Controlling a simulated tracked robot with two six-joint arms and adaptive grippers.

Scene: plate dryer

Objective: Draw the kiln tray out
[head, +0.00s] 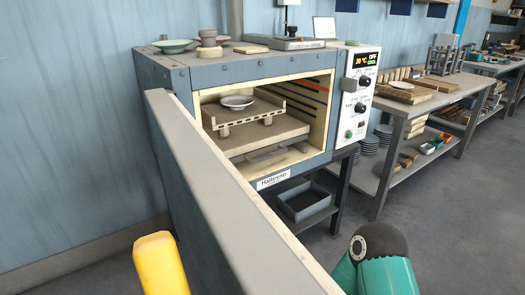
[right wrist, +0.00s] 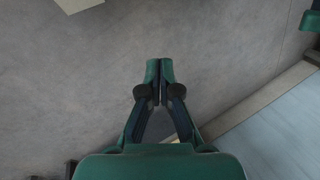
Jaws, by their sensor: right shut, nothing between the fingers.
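The kiln (head: 225,72) stands open against the blue wall. Its door (head: 200,170) is swung out towards me and fills the lower left of the head view. Inside, the kiln tray (head: 258,136) is a thick pale slab with a grey handle (head: 268,155) at its front edge. A small rack (head: 270,112) and a white dish (head: 237,102) are on the tray. My right gripper (right wrist: 160,70) is shut and empty above the grey floor in the right wrist view. My left gripper is not in view.
A grey bin (head: 305,205) sits on the stand under the kiln. A bench (head: 430,95) with boards and plates stands to the right. Bowls and a scale-like device (head: 292,44) are on the kiln top. The floor (head: 420,225) at right is clear.

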